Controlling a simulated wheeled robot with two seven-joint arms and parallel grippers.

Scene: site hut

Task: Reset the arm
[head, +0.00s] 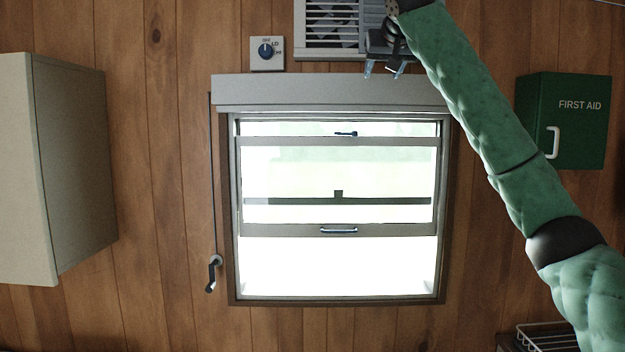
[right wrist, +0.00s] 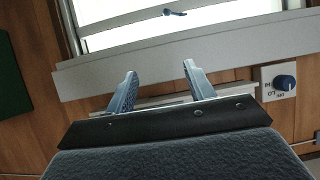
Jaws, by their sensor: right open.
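My right gripper (head: 384,68) is raised high in the head view, in front of the wall vent and just above the right part of the blind box over the window. In the right wrist view its two fingers (right wrist: 158,85) are apart with nothing between them. My green-sleeved right arm reaches up to it from the lower right. My left gripper is not in the head view.
The window (head: 338,265) has a sash with a handle (head: 338,230) and a blind box (head: 300,92) above. A crank (head: 213,272) hangs at its left. A dial (head: 266,52), vent (head: 325,28), first aid cabinet (head: 575,135), beige cabinet (head: 75,160) and wire rack (head: 548,338) surround it.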

